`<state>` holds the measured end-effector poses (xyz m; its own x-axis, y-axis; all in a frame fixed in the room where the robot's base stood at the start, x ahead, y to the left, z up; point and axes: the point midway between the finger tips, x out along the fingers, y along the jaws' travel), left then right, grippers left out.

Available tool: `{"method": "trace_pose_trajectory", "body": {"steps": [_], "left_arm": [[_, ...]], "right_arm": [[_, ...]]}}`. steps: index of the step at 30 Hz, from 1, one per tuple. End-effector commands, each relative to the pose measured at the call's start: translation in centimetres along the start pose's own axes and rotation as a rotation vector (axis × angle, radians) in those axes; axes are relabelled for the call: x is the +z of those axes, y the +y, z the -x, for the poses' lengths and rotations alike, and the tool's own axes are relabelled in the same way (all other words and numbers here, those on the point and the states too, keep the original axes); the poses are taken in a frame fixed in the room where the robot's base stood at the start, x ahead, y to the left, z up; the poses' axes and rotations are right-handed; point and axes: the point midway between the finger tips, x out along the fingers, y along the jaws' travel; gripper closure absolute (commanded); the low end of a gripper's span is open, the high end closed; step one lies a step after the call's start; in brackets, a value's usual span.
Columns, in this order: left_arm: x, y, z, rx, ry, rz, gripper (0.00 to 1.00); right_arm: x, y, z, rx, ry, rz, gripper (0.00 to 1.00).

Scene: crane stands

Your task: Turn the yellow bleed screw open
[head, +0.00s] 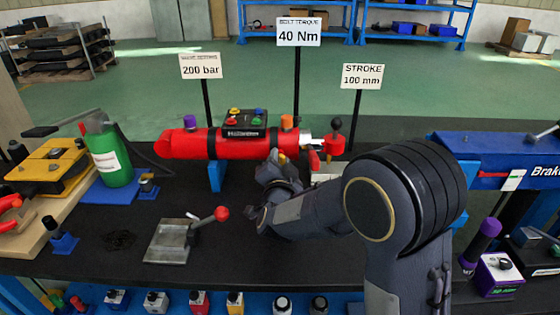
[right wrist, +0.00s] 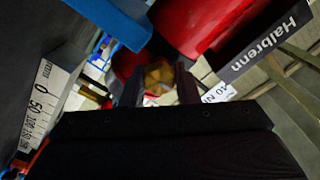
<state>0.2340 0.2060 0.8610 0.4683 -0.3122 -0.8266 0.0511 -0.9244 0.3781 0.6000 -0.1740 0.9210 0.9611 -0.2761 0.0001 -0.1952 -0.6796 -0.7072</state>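The red cylinder (head: 190,143) lies across the bench on a blue support (head: 216,176). The yellow bleed screw (head: 282,157) shows as a small yellow spot low on the cylinder's right part, mostly hidden behind my right gripper (head: 277,165). In the right wrist view the yellow screw (right wrist: 158,77) sits between the two dark fingers of the right gripper (right wrist: 159,84), below the red cylinder body (right wrist: 195,25). The fingers are close on both sides of it; I cannot tell whether they press on it. My left gripper is not in view.
A grey plate with a red-knobbed lever (head: 178,238) lies in front of the cylinder. A green bottle (head: 108,155) is at left, a blue crane part (head: 500,158) at right. Signs stand behind.

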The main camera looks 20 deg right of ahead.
Motion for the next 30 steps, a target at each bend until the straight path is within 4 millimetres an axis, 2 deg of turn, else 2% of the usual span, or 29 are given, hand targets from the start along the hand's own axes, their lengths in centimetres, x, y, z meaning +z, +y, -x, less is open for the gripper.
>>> {"method": "trace_pose_trajectory", "body": {"steps": [2, 14, 30], "left_arm": [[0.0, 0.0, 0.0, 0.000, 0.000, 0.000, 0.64], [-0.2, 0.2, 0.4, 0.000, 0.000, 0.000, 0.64], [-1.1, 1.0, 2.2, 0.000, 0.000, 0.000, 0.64]], "right_arm": [[0.0, 0.0, 0.0, 0.001, 0.000, 0.000, 0.94], [-0.1, -0.1, 0.0, 0.001, 0.000, 0.078, 0.95], [-0.1, -0.2, 0.0, 0.000, -0.001, 0.539, 0.95]]}}
